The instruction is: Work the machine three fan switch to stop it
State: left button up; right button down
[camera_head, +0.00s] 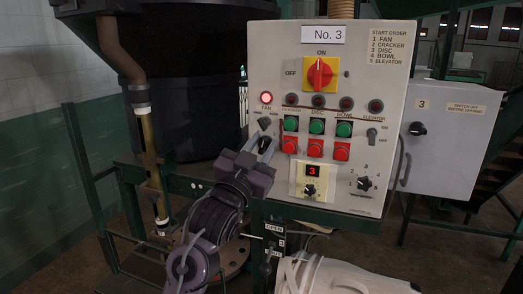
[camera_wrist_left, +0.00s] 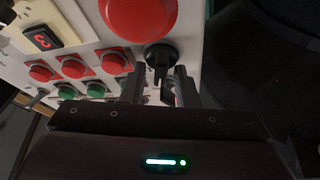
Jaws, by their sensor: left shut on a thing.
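The No. 3 control panel (camera_head: 380,110) stands upright in the head view. Its fan switch (camera_head: 264,122) is a black knob below the FAN label at the panel's left side. The fan lamp (camera_head: 266,98) above it glows red. My left gripper (camera_head: 257,145) reaches up to this knob from below and covers part of it. In the left wrist view the black fan switch (camera_wrist_left: 160,54) sits at the tips of the left gripper's fingers (camera_wrist_left: 161,85), which are shut on its handle. The exact angle of the knob is hard to tell. My right gripper is not in view.
A large red round button (camera_wrist_left: 138,14) is close to the knob. Green and red push buttons (camera_head: 316,138) are to the right. A red-yellow main switch (camera_head: 320,74) is above, and a selector dial (camera_head: 365,183) is lower right. A grey side box (camera_head: 450,150) adjoins the panel.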

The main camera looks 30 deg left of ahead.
pick_arm(q)
jog(key=n+y, duration=0.1)
jog(key=n, duration=0.1)
jog(key=shift+n, duration=0.4)
jog(key=n+y, duration=0.2)
jog(key=n, duration=0.2)
jog(key=shift+g+y, duration=0.4)
jog(key=n+y, duration=0.1)
jog(key=n, duration=0.2)
jog(key=n+g+y, duration=0.1)
jog(key=n, duration=0.2)
jog(key=shift+a+y+p, duration=0.15)
jog(key=shift+y+p, duration=0.15)
jog(key=shift+n+g, duration=0.4)
jog(key=o, duration=0.6)
jog(key=shift+f, duration=0.1)
